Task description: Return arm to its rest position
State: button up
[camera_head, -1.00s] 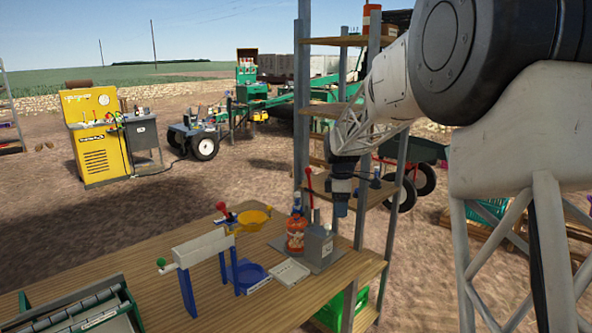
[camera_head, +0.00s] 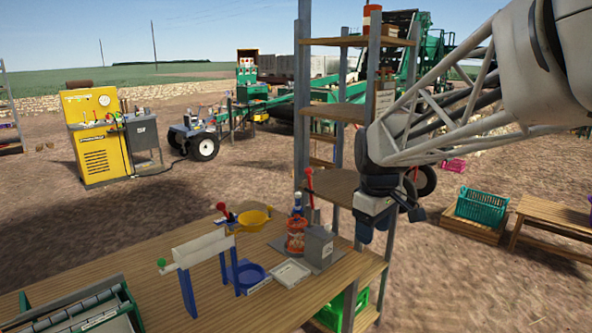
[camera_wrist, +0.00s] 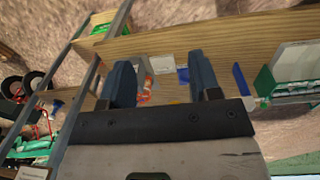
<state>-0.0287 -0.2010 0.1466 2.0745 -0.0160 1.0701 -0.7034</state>
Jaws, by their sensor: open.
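My gripper (camera_head: 372,235) hangs pointing down at the right end of the wooden workbench (camera_head: 150,290), in front of the wooden shelf rack (camera_head: 304,120). In the wrist view my gripper (camera_wrist: 160,85) shows two dark blue fingers spread apart. Nothing is between them in their grasp; the bench top lies beyond. My white lattice arm reaches in from the upper right of the head view.

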jog(key=s+d+f+m+t, duration=0.1)
jog(key=s+m, duration=0.3)
jog(key=s, duration=0.9)
jog(key=s+f+m+t, duration=0.1)
jog(key=s+f+m, duration=0.3)
jog(key=s, duration=0.9)
jog(key=shift+d+m, duration=0.3)
jog(key=shift+d, duration=0.05)
